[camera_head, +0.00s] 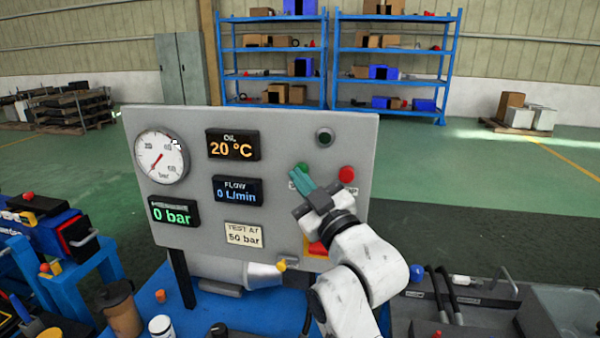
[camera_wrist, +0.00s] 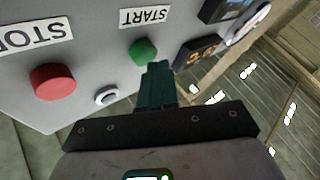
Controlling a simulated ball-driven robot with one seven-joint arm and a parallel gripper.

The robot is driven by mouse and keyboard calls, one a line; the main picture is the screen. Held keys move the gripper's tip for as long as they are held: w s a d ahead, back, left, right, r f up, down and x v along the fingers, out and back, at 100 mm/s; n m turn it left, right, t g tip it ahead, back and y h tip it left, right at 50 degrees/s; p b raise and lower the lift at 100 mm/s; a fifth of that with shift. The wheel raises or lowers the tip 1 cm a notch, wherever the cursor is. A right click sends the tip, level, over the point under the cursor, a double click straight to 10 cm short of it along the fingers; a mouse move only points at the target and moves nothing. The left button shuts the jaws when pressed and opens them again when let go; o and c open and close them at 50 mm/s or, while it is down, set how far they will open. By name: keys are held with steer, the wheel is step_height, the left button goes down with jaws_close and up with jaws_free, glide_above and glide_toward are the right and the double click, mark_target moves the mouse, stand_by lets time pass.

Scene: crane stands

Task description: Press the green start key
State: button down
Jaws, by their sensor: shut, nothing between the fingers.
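The green start key (camera_wrist: 143,51) is a round green button on the grey panel, beside a START label (camera_wrist: 145,17) in the wrist view. In the head view only a little of the key (camera_head: 303,168) shows above my gripper's fingers. My gripper (camera_head: 299,176) is shut and empty, with its teal fingers pointing at the panel. In the wrist view the fingertips (camera_wrist: 158,68) are just beside the key's edge; I cannot tell whether they touch it. The red stop button (camera_head: 346,174) sits to the right of the key; it is large in the wrist view (camera_wrist: 53,82).
The panel (camera_head: 200,235) also bears a round gauge (camera_head: 161,157), displays reading 20 °C, 0 L/min and 0 bar, a "TEST AT 50 bar" label (camera_head: 244,235) and a dark round lamp (camera_head: 325,137). A brown cup (camera_head: 121,312) and a grey tray (camera_head: 560,320) stand in front.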

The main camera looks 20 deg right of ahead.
steer(key=shift+w+d, duration=0.3)
steer(key=shift+w, duration=0.1)
stand_by(0.6)
steer(key=shift+s+a, duration=0.1)
stand_by(0.3)
steer(key=shift+s+a, duration=0.4)
steer(key=shift+s, duration=0.25)
steer(key=shift+a, duration=0.1)
steer(key=shift+s+a+p, duration=0.25)
steer(key=shift+s+a, duration=0.45)
steer(key=shift+s, duration=0.35)
steer(key=shift+s+a+p, duration=0.25)
steer(key=shift+s+a, duration=0.45)
steer(key=shift+s, duration=0.3)
